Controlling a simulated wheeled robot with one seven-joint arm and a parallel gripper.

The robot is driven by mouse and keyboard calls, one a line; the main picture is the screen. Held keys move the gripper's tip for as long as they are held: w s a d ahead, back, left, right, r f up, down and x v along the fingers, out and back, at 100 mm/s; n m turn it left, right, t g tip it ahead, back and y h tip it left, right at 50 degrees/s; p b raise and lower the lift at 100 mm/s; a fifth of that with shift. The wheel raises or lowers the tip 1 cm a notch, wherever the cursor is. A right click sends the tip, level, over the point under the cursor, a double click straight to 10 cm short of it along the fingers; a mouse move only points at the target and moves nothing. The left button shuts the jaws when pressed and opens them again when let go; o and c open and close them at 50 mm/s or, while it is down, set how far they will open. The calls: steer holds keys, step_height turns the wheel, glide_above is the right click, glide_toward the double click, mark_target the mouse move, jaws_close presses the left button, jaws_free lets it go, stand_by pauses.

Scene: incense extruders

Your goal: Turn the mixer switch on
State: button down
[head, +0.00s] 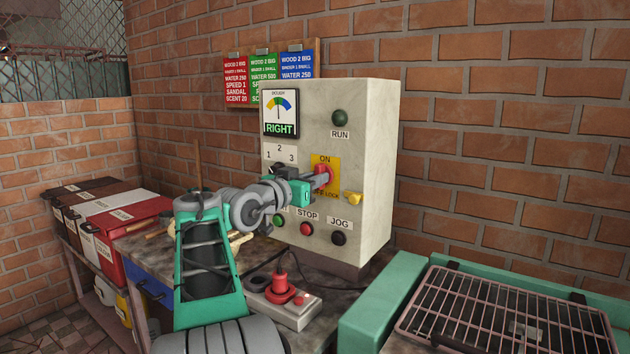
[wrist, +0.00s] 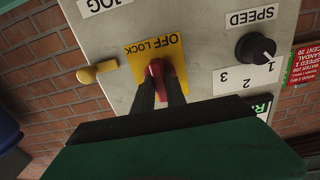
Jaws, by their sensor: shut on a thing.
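The mixer switch is a red knob (head: 323,174) on a yellow plate (head: 319,160) on the front of a pale control box (head: 372,150). The plate reads "ON" at its top, with "LOCK" partly visible at its bottom in the head view. My gripper (head: 314,182) reaches the knob from the left front. In the wrist view, which is upside down, the two dark fingers of my gripper (wrist: 166,90) are shut on the red knob (wrist: 157,70), below the "OFF LOCK" lettering. The fingers hide part of the knob, so its exact setting cannot be told.
A yellow latch-like piece (head: 353,198) sticks out beside the plate. The red stop button (head: 306,229) and black jog button (head: 339,238) are below. A red plug (head: 281,285) stands on a power strip. A metal grate (head: 510,320) lies at the right front.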

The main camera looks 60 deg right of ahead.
steer(key=c, duration=1.4)
jaws_free()
steer(key=shift+o, duration=0.2)
steer(key=w+a, duration=0.1)
steer(key=a, duration=0.6)
steer(key=shift+a, duration=0.35)
steer(key=shift+w, duration=0.1)
